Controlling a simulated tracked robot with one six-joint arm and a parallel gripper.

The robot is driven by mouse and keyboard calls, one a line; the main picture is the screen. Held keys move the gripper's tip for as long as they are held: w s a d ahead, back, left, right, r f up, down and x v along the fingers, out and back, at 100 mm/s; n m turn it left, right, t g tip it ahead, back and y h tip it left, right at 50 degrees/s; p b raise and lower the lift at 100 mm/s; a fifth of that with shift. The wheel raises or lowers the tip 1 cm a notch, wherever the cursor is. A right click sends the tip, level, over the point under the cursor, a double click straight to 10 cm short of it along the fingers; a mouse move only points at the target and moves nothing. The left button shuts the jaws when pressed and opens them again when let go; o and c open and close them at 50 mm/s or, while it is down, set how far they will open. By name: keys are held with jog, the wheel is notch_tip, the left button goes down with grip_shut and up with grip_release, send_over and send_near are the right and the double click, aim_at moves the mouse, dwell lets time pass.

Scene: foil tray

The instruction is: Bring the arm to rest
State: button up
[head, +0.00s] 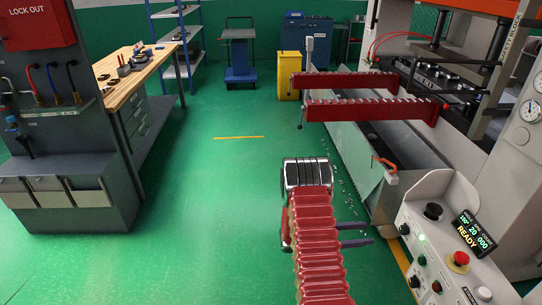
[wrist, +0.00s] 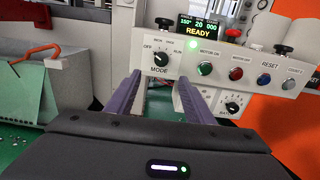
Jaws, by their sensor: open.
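My gripper (head: 370,232) sticks out to the right from under my red ribbed arm in the head view, at the lower middle. Its two purple fingers point toward the control panel (head: 418,237). In the wrist view my gripper (wrist: 160,82) shows both fingers apart with nothing between them. The control panel (wrist: 222,62) lies ahead of the fingertips there, with its mode knob (wrist: 161,58) above the gap. The fingers look apart from the panel in the head view. The arm is held over the green floor.
The press machine (head: 440,80) and two red slotted rails (head: 370,109) stand at the right. A wooden workbench (head: 130,75) and a grey cabinet (head: 70,160) stand at the left. A yellow bin (head: 289,75) is at the back. Green floor (head: 225,180) is free in the middle.

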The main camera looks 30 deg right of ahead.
jog(key=s+a+f+m+g+y, duration=0.1)
jog(key=s+a+f+m+y, duration=0.15)
jog(key=s+a+f, duration=0.2)
jog(key=s+a+r+m+g+y, duration=0.1)
jog(key=s+a+r+m+y, duration=0.25)
jog(key=a+y, duration=0.2)
jog(key=w+a+r+m+t+y, duration=0.2)
jog(key=a+r+m+t+y, duration=0.15)
jog(key=a+r, duration=0.75)
jog(key=w+a+r+m+t+y, duration=0.25)
jog(key=a+r+m+t, duration=0.35)
jog(key=a, duration=0.8)
jog(key=s+a+r+n+t+y, duration=0.2)
jog(key=a+r+t, duration=0.4)
jog(key=a+r, duration=0.6)
notch_tip(320, 180, up, 3)
jog(key=shift+s+r+n, duration=0.1)
jog(key=shift+s+n, duration=0.25)
jog(key=shift+s, duration=0.1)
jog(key=shift+c, duration=0.3)
